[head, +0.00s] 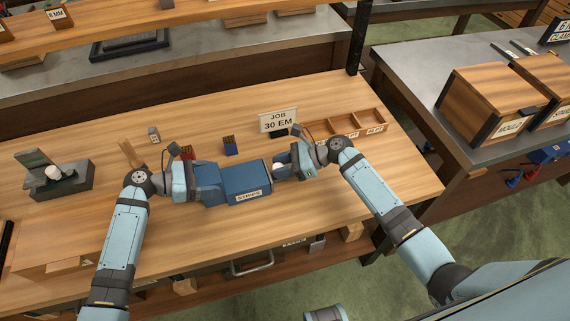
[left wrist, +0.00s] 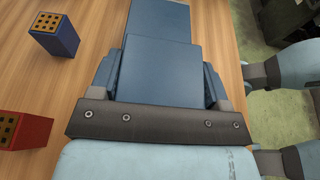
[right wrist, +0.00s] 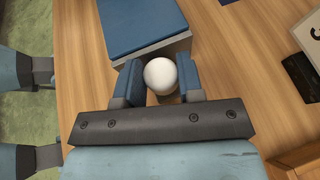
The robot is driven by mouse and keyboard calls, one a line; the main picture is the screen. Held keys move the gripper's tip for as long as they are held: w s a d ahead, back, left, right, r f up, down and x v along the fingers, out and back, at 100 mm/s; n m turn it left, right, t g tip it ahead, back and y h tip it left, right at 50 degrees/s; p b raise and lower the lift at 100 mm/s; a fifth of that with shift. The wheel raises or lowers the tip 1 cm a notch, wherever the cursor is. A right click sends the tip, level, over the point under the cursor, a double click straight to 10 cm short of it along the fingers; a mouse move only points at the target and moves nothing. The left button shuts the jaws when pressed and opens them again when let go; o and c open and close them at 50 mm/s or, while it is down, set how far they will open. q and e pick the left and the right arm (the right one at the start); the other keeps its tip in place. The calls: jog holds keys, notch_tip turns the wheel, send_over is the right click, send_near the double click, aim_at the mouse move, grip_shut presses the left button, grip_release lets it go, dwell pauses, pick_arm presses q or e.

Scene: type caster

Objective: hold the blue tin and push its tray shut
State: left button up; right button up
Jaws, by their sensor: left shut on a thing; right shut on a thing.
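My right gripper (head: 285,165) is shut on a round white knob (right wrist: 160,75) just right of the tin. In the right wrist view, a pale grey edge shows along the blue tin (right wrist: 138,26) on the knob's side. Whether the knob joins the tray is hidden by the fingers.
A "JOB 30 EM" card (head: 278,122) and a compartmented wooden tray (head: 345,124) stand behind the right gripper. A blue block (head: 230,146) and a red block (left wrist: 25,130) sit behind the tin. A dark device (head: 55,178) is at left. The bench front is mostly clear.

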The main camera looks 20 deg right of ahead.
jog(key=o, duration=0.9)
jog(key=shift+s+a, duration=0.1)
jog(key=shift+a, duration=0.15)
jog(key=shift+c, duration=0.2)
jog(key=v, duration=1.2)
jog(key=shift+d, duration=0.15)
